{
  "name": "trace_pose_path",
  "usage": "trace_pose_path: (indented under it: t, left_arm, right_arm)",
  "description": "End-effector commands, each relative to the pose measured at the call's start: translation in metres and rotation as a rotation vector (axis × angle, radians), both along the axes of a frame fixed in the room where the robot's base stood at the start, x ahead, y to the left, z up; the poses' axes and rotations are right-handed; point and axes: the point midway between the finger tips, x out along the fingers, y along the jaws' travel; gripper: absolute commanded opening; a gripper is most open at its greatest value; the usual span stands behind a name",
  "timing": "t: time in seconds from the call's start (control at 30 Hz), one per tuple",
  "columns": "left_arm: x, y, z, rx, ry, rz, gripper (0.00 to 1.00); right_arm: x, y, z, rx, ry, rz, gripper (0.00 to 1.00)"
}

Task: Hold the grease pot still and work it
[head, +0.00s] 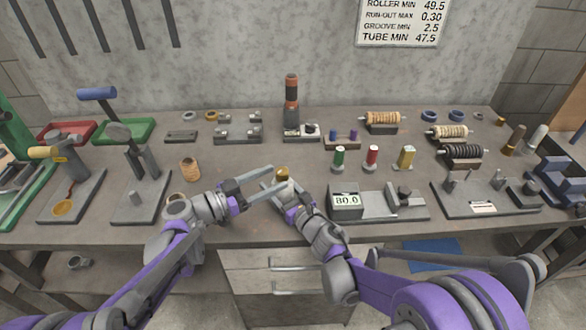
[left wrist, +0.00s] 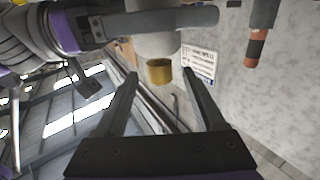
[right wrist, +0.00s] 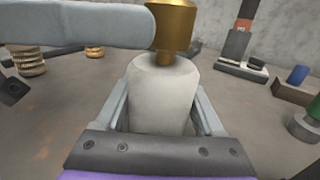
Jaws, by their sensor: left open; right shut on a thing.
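The grease pot is a pale grey-white cylinder (right wrist: 162,95) with a brass cap (right wrist: 175,28) on top. My right gripper (head: 286,190) is shut on the pot's body and holds it upright near the bench's front edge. My left gripper (head: 275,180) is open and reaches in from the left at the cap. In the left wrist view the brass cap (left wrist: 159,71) lies between the two fingertips, with a gap on each side. In the right wrist view one left finger passes beside the cap, above the pot body; the other is hidden.
A gauge reading 80.0 (head: 346,201) stands just right of the right gripper. Green, red and yellow-topped pieces (head: 372,157) stand behind the gauge. The bench between roller and pieces is mostly clear.

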Motion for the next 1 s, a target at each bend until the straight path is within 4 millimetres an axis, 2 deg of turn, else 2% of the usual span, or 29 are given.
trace_pose_path:
  t: [0.1, 0.3, 0.5, 0.77, 1.0]
  left_arm:
    - [0.012, -0.023, 0.0, -0.001, 0.0, -0.005, 0.71]
    - [0.028, -0.049, 0.0, -0.001, 0.002, -0.003, 0.71]
    - [0.035, -0.059, 0.0, -0.001, 0.001, -0.001, 0.71]
    - [0.035, -0.06, 0.0, 0.0, 0.001, 0.0, 0.71]
    - [0.035, -0.06, 0.0, 0.0, 0.001, 0.0, 0.3]
  right_arm:
    - [0.0, 0.0, 0.0, 0.0, 0.0, 0.0, 0.0]
    - [0.0, 0.0, 0.0, 0.0, 0.0, 0.0, 0.0]
    - [0.0, 0.0, 0.0, 0.0, 0.0, 0.0, 0.0]
    - [0.0, 0.0, 0.0, 0.0, 0.0, 0.0, 0.0]
    - [0.0, 0.0, 0.0, 0.0, 0.0, 0.0, 0.0]
